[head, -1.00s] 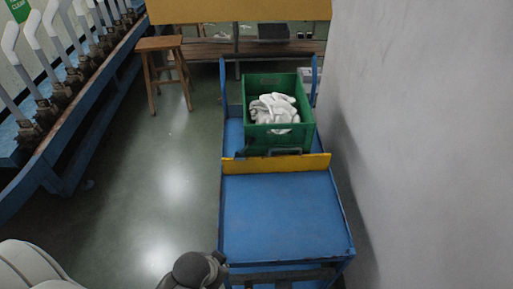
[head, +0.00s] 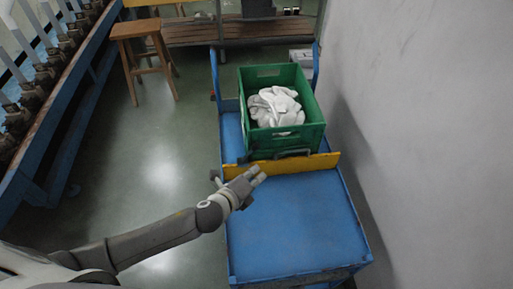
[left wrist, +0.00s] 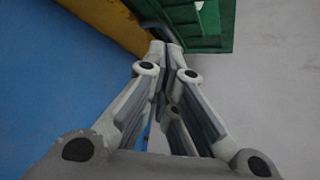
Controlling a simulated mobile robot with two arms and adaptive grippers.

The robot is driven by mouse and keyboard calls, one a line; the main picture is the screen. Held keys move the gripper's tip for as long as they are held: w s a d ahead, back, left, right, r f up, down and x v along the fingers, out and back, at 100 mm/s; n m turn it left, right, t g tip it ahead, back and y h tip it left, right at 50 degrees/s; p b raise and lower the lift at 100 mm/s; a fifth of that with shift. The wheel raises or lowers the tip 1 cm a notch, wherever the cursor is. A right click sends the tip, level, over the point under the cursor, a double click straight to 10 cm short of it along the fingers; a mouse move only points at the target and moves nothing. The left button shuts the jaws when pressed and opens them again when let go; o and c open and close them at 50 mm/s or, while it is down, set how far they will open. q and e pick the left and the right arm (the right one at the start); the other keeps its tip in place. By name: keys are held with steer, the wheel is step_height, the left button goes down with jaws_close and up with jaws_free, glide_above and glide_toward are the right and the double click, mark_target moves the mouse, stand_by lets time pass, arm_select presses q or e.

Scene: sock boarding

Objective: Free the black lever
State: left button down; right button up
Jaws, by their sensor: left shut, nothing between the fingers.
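A dark lever-like bar (head: 292,153) shows at the front foot of the green crate (head: 312,135), just behind the yellow board (head: 325,162) across the blue cart (head: 290,230). My left gripper (head: 258,172) is shut and empty, in front of the board and left of the bar. In the left wrist view the closed fingertips (left wrist: 166,46) point at a dark bar (left wrist: 152,25) between the yellow board (left wrist: 105,22) and the green crate (left wrist: 215,30). I cannot tell whether they touch it. My right gripper is not in view.
White cloth items (head: 275,105) lie in the crate. A grey wall (head: 430,130) runs close along the cart's right side. A wooden stool (head: 138,32) and a blue bench (head: 60,140) with a row of forms stand left. Floor between is clear.

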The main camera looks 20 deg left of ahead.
mark_target(250, 152)
arm_select(q)
steer(key=d+x, duration=0.1)
steer(key=x, duration=0.9)
steer(key=shift+a+r+p, duration=0.45)
steer(key=shift+a+r, duration=0.15)
steer(key=shift+a, duration=0.35)
steer(key=shift+a+r+p, duration=0.4)
steer(key=shift+a+r, duration=0.2)
steer(key=shift+a, duration=0.35)
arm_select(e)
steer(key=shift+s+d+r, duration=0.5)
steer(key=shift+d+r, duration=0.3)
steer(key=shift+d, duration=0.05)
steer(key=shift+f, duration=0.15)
